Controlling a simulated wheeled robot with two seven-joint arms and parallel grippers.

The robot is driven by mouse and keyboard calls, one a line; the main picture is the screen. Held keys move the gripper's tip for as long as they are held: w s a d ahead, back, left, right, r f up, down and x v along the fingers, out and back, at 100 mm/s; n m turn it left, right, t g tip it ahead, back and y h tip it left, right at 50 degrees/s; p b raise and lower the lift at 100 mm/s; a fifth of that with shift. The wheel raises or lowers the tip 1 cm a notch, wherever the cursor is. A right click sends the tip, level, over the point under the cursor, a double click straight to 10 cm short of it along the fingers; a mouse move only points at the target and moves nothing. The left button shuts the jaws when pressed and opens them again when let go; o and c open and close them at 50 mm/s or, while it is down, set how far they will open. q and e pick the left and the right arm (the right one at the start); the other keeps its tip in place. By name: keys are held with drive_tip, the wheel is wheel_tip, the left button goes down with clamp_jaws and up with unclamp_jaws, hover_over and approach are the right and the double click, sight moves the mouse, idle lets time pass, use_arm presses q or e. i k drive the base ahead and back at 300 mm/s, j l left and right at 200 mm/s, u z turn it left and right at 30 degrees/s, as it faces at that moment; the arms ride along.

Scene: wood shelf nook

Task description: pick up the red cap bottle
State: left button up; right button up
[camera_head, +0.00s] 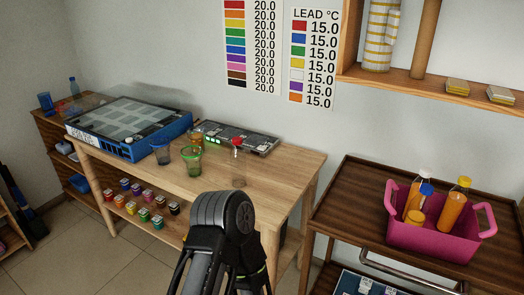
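The red cap bottle (238,168) stands upright on the light wood table (285,163), near its right part. Its body looks clear and its red cap is on top. One of my arms rises from the bottom middle of the view, and its dark rounded joint shows just below the bottle in the picture. I cannot tell which arm it is. No fingers of either gripper show. The lowest edge of the bottle is close to the arm in the picture, but I see no contact.
Green (191,160), blue (161,152) and orange (195,138) cups stand left of the bottle. A circuit board device (240,137) lies behind it, a blue-framed machine (130,128) farther left. A pink basket (430,238) with several bottles sits on the dark cart (345,210) at right.

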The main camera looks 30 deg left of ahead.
sight(237, 153)
drive_tip(key=i+j, duration=0.1)
drive_tip(key=j, duration=0.7)
drive_tip(key=i+j+z, duration=0.1)
drive_tip(key=j, duration=0.65)
drive_tip(key=i+j, duration=0.15)
drive_tip(key=j, duration=0.65)
drive_tip(key=z, duration=0.05)
